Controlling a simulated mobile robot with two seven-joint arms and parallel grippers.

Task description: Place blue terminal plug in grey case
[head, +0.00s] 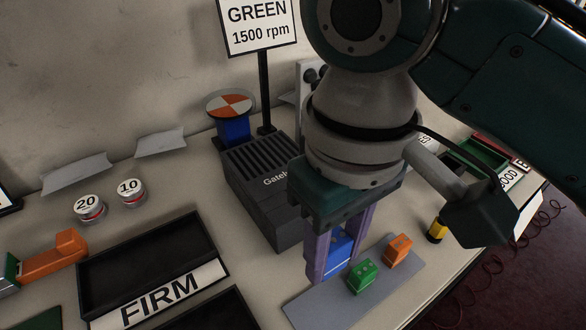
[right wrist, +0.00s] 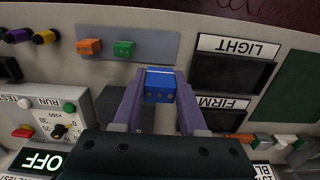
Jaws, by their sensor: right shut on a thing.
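The blue terminal plug (head: 341,246) is between the purple fingers of my right gripper (head: 336,262), which is shut on it. It also shows between the fingertips in the right wrist view (right wrist: 160,85). In the head view the plug appears just behind a flat grey pad (head: 318,304); I cannot tell its height. A green plug (head: 362,277) and an orange plug (head: 398,249) stand on that pad, which also shows in the wrist view (right wrist: 190,42). A dark grey slotted box (head: 262,188) stands left of the gripper. No grey thing is clearly marked as the case. My left gripper is out of view.
A dark FIRM tray (head: 145,247) lies at left, with an orange block (head: 57,255) beside it. Discs marked 20 and 10 (head: 130,191) sit behind. A GREEN sign (head: 259,22) rises behind the box. A yellow-black piece (head: 437,230) stands near the right table edge.

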